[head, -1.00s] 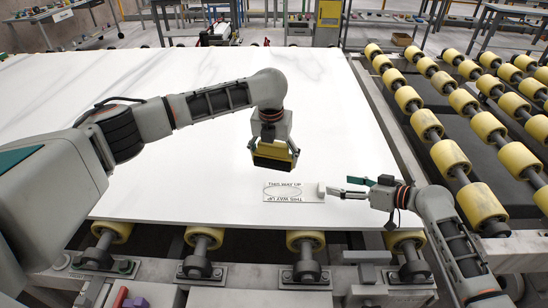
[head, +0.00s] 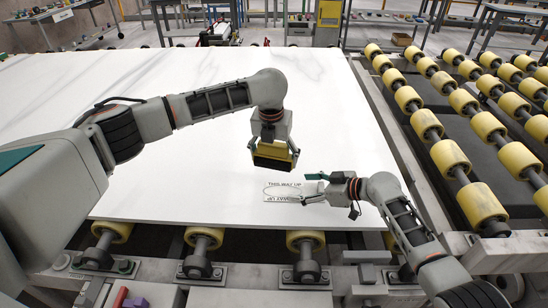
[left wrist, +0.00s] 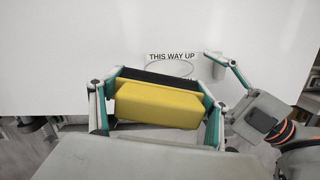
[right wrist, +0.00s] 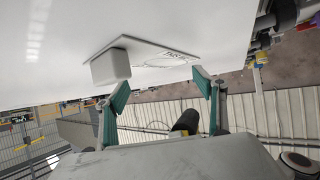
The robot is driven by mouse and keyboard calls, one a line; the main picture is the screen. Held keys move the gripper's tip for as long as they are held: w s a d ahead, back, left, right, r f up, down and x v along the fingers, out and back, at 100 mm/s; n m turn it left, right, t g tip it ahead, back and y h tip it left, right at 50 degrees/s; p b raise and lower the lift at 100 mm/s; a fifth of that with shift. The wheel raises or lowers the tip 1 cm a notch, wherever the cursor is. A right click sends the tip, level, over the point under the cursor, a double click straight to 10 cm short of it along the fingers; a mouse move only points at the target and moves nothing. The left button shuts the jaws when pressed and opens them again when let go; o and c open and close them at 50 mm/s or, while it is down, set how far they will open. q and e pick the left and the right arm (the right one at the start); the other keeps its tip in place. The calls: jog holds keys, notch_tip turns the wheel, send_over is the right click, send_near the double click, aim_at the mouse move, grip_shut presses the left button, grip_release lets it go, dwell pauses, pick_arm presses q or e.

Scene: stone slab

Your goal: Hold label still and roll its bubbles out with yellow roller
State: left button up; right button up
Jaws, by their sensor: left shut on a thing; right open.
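The label (head: 285,191) lies flat on the white stone slab (head: 180,130) near its front edge. It reads "THIS WAY UP" and has an oval outline; it also shows in the left wrist view (left wrist: 172,57) and the right wrist view (right wrist: 160,58). My right gripper (head: 311,188) is open at the label's right end. A small pale block (right wrist: 110,67) is at that end, beyond the open fingers.
The slab is bare left of and behind the label. Its front edge lies close to the label, with yellow rollers (head: 204,238) below. A conveyor of yellow rollers (head: 461,160) runs along the right side.

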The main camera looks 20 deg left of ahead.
aim_at(294, 189)
jog(key=shift+x, duration=1.3)
